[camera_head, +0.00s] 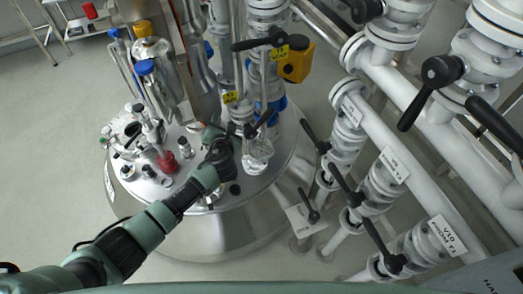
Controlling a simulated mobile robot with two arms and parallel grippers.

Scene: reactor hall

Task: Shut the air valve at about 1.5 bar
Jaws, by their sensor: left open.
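My left arm reaches in from the lower left over the steel reactor lid (252,186). My left gripper (220,142) is open beside the pipework on the lid, close to a small black lever (262,124). I cannot tell whether it touches the lever. A yellow tag (231,97) hangs just above the gripper, too small to read. Another black lever (258,43) with a yellow tag (280,52) sits higher on the pipe. I cannot tell which one is the air valve. No readable pressure gauge shows. My right gripper is not in view.
Blue- and yellow-capped fittings (145,67) and a red fitting (167,162) stand on the lid's left. White pipes with black-levered valves (380,185) crowd the right. A yellow box (297,62) juts from the central pipe.

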